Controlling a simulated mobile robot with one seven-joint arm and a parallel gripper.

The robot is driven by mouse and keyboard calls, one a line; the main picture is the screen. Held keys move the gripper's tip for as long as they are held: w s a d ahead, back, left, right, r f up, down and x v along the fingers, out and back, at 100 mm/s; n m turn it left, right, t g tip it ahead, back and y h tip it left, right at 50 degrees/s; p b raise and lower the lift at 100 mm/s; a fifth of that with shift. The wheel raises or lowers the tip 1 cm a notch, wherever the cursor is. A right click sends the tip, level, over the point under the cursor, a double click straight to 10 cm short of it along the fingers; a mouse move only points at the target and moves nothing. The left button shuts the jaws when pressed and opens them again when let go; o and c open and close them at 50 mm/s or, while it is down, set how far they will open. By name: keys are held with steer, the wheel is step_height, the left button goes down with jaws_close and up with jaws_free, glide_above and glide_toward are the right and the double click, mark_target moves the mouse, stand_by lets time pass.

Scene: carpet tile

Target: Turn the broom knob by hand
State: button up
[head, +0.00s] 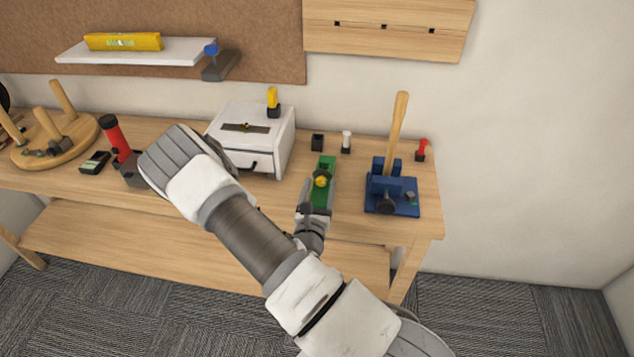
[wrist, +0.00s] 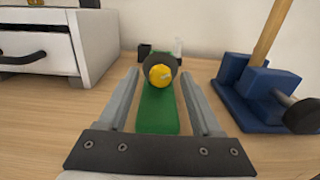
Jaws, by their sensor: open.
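A blue clamp-like stand (head: 404,208) holds an upright wooden handle (head: 397,125), which looks like the broom. A dark round knob (head: 386,205) is on the stand's front; in the wrist view this knob (wrist: 303,116) is at the right edge, outside my fingers. My gripper (head: 320,183) is open over the bench, left of the blue stand. In the wrist view its fingers (wrist: 161,78) lie either side of a green block (wrist: 157,112) and a dark round part with a yellow front (wrist: 160,75). I cannot tell whether they touch it.
A white drawer box (head: 265,140) stands left of my gripper. A dark cup (head: 317,142), a white-topped item (head: 346,142) and a red item (head: 421,150) stand at the back. A red cylinder (head: 117,138) and wooden peg stand (head: 55,140) are farther left. The bench's right end is close.

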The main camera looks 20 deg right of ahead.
steer(key=shift+w+d, duration=0.15)
steer(key=shift+w, duration=0.05)
jaws_close()
stand_by(0.4)
